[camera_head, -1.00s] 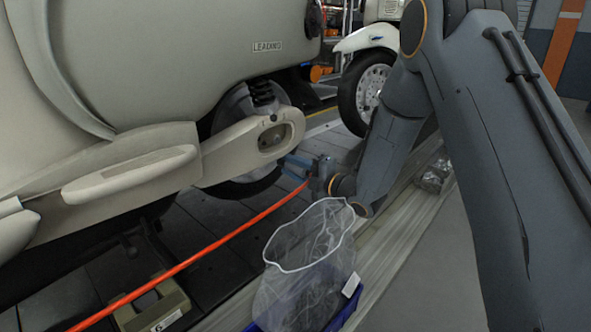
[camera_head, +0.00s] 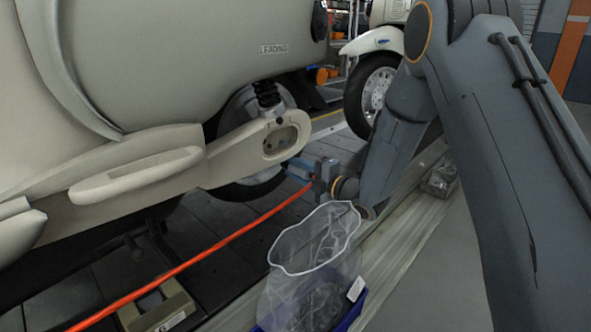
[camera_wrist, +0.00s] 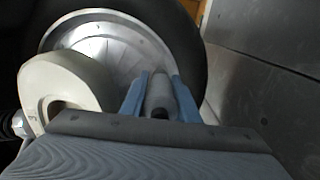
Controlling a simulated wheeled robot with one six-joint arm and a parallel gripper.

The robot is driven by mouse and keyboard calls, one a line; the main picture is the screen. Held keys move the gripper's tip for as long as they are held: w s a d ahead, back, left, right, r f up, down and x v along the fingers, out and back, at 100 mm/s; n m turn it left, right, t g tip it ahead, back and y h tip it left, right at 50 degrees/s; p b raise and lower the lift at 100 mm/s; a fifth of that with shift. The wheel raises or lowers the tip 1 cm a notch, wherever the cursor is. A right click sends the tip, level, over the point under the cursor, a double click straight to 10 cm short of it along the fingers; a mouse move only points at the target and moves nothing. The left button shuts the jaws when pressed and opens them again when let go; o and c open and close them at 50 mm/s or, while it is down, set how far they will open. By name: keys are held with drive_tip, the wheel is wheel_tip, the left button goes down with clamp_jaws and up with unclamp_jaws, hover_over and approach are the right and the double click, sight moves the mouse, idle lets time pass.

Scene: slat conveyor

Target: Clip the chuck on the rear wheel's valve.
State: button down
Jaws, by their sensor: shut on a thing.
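The rear wheel (camera_head: 262,178) of the cream scooter is partly hidden behind the swing arm in the head view. In the wrist view the wheel's silver rim (camera_wrist: 112,42) and dark tyre fill the upper left. My gripper (camera_head: 290,180) is beside the wheel, low and right of the swing arm's end. In the wrist view its blue fingers (camera_wrist: 160,98) are shut on a grey cylindrical chuck, which points toward the rim. An orange hose (camera_head: 215,243) runs from the gripper to the lower left. I cannot make out the valve, nor whether the chuck touches it.
The cream swing arm (camera_head: 240,150) ends close to my gripper and also shows in the wrist view (camera_wrist: 68,85). A mesh bag (camera_head: 312,262) in a blue bin stands below the gripper. A greenish block (camera_head: 160,308) lies on the dark slats. A second scooter wheel (camera_head: 374,88) is behind.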

drive_tip(key=shift+w+a, duration=0.35)
drive_tip(key=shift+a, duration=0.05)
idle(0.4)
drive_tip(key=c, duration=1.3)
unclamp_jaws()
